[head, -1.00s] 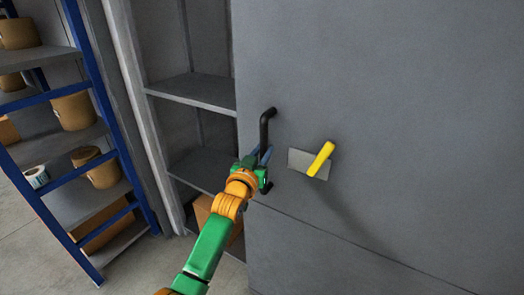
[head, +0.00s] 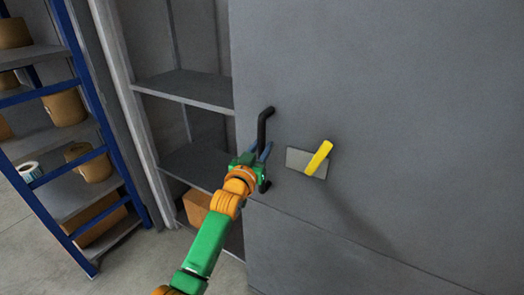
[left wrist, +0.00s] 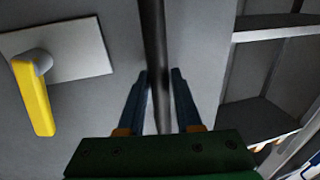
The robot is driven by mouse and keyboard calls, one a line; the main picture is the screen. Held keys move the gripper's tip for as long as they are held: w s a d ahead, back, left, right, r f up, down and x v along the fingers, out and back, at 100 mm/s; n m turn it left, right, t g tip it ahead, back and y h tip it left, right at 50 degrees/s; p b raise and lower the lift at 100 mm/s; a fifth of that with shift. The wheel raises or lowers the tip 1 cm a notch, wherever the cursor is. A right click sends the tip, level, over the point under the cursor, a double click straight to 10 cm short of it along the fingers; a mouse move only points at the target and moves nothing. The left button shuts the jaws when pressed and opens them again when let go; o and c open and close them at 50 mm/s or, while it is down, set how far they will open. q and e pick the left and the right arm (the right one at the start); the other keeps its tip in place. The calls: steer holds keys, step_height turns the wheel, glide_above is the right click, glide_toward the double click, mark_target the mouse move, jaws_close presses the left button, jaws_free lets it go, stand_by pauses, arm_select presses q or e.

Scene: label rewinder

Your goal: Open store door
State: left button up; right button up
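The grey store door (head: 400,80) fills the right of the head view and stands partly open, with shelves showing past its left edge. A black vertical pull handle (head: 264,128) is near that edge. My left gripper (head: 262,154) is at the lower part of this handle. In the left wrist view, its blue fingers (left wrist: 161,92) lie on both sides of the black bar (left wrist: 157,40), close against it. A yellow lever (head: 319,157) on a light plate (head: 297,158) is right of the handle, apart from the gripper. My right gripper is out of view.
Behind the opening are grey shelves (head: 190,88) with a cardboard box (head: 196,206) low down. A blue-framed rack (head: 82,103) with brown rolls stands at the left. Bare floor (head: 160,262) shows in front.

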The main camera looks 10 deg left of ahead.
arm_select(q)
steer(key=shift+o, duration=1.3)
steer(key=shift+w+f, duration=0.1)
steer(key=shift+d+f, duration=0.1)
steer(key=shift+f, duration=0.1)
steer(key=shift+s+a+b, duration=0.1)
steer(key=shift+s+a, duration=0.1)
steer(key=shift+s, duration=0.95)
steer(key=shift+s+a+b, duration=0.15)
steer(key=shift+s, duration=1.05)
steer(key=shift+s+a+b, duration=0.1)
steer(key=shift+s+a, duration=0.1)
steer(key=shift+s, duration=0.95)
